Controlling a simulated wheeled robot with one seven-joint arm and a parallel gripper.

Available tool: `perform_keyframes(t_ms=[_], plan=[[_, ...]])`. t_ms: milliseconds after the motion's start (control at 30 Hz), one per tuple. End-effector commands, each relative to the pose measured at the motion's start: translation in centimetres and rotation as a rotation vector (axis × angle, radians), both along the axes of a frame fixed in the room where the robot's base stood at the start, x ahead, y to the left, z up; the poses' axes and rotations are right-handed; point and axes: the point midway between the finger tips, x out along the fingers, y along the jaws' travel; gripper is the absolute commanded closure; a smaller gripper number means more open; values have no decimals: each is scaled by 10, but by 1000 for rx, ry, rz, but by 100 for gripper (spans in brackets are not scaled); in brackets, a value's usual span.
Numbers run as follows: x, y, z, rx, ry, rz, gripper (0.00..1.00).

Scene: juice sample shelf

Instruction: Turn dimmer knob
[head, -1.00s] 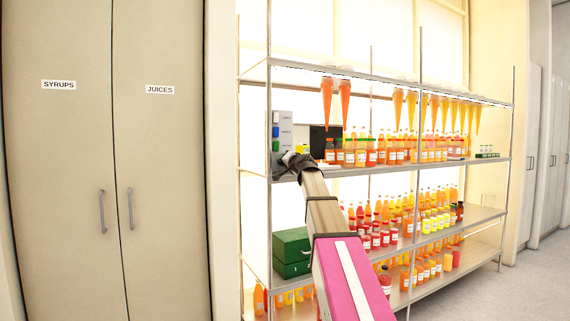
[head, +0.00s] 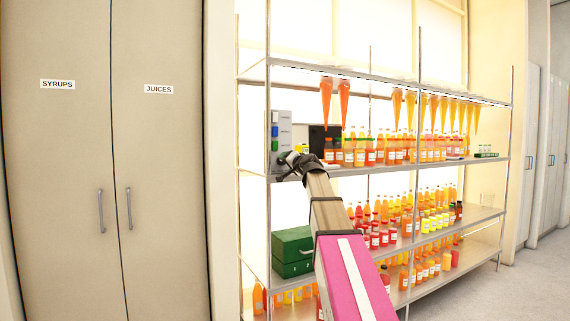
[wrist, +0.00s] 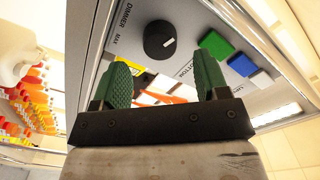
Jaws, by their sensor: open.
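The dimmer knob (wrist: 160,40) is a round black knob with a white pointer line, on a grey control panel (wrist: 195,15) in the wrist view. The word DIMMER and a MAX mark are printed beside it. My gripper (wrist: 165,80) is open, its two green fingertips apart, with the knob showing beyond the gap between them and no contact visible. In the head view the panel (head: 285,127) stands at the shelf's left end, and my gripper (head: 287,158) is at its lower part. The knob is hidden there.
A green button (wrist: 242,65) and a blue button (wrist: 216,41) sit right of the knob. Bottles and jars (head: 395,152) fill the shelf to the right. Shelf posts (head: 268,60) stand close to the panel. A green box (head: 293,245) sits below.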

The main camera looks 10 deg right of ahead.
Motion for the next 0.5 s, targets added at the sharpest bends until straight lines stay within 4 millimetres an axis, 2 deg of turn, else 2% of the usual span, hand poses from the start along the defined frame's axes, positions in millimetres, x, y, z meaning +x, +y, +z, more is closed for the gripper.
perform_keyframes(t_ms=[33, 233, 333, 500], plan=[[-14, -3, -2, 0, 0, -1, 32], [-49, -15, -2, -1, 0, -1, 32], [-60, -19, -1, -1, 0, -1, 32], [-64, -21, -1, -1, 0, -1, 32]])
